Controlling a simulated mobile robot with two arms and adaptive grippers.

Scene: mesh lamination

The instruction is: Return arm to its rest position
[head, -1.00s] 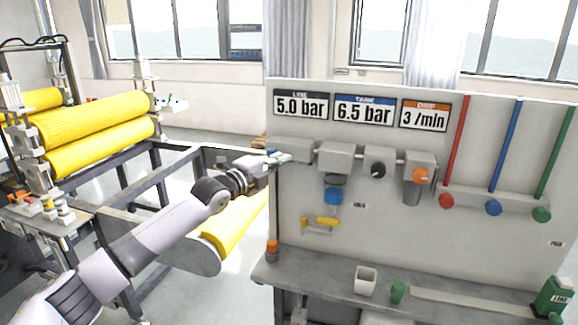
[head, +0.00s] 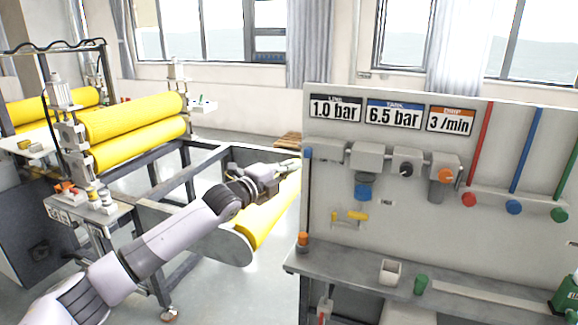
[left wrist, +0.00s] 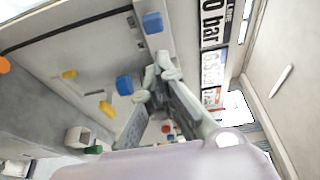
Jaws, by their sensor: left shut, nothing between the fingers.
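My left arm comes in from the lower left in the head view. My left gripper (head: 292,164) is at the left edge of the grey panel (head: 400,225), just left of a small blue part (head: 308,153) on the panel's first grey unit. It is shut and empty. In the left wrist view the closed fingers (left wrist: 157,82) point toward the panel, with a blue block (left wrist: 153,23) beyond them. I cannot tell whether the fingertips touch the panel. The LINE sign (head: 335,109) reads 1.0 bar. My right gripper is not in view.
A bench (head: 345,262) with an off-white cup (head: 392,271) and a green cylinder (head: 421,285) juts out below the panel. A machine frame with yellow rollers (head: 135,118) stands at left, with a lower yellow roller (head: 268,218) beside my arm. Open floor shows between them.

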